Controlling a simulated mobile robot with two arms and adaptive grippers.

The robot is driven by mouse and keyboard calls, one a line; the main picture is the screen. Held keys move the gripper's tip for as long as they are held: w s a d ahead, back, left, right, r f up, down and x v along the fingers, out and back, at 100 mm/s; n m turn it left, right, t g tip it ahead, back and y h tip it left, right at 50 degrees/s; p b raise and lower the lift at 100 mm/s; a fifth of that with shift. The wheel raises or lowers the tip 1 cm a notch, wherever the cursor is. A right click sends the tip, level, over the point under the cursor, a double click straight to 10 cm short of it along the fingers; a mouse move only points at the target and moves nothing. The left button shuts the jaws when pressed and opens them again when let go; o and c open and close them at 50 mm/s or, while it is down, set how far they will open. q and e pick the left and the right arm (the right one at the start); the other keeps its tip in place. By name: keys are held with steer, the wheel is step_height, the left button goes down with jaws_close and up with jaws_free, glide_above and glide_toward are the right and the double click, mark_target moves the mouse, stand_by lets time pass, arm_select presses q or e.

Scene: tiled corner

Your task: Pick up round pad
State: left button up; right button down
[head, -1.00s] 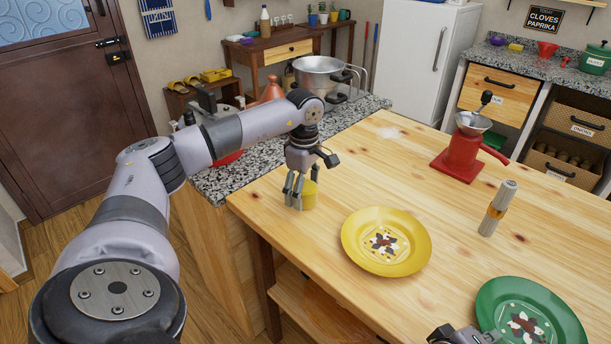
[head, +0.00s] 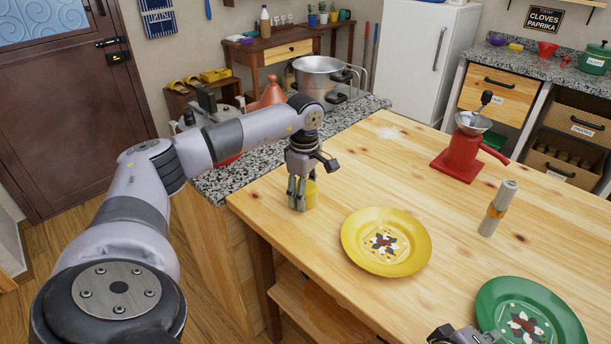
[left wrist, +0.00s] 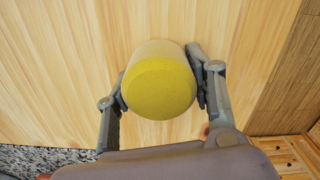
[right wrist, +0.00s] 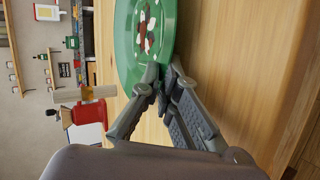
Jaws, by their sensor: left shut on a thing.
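The round pad (head: 311,194) is a short yellow cylinder near the left edge of the wooden table. In the left wrist view the pad (left wrist: 158,88) shows its round yellow top and a paler side. My left gripper (head: 300,200) points down over it. In the left wrist view my left gripper (left wrist: 160,85) has one finger on each side of the pad, shut on it. In the head view the fingers partly hide it. My right gripper (right wrist: 163,78) has its fingertips together with nothing between them, beside the green plate; only part shows at the head view's bottom edge.
The wooden table (head: 340,180) also bears a yellow plate (head: 362,258), a green plate (head: 555,332), a pale cylinder with an orange band (head: 497,210) and a red grinder (head: 458,157). A stone counter with a steel pot (head: 320,80) adjoins behind. Table between pad and grinder is clear.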

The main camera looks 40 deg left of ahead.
arm_select(q)
steer(key=shift+c, duration=0.7)
step_height(320, 180, up, 10)
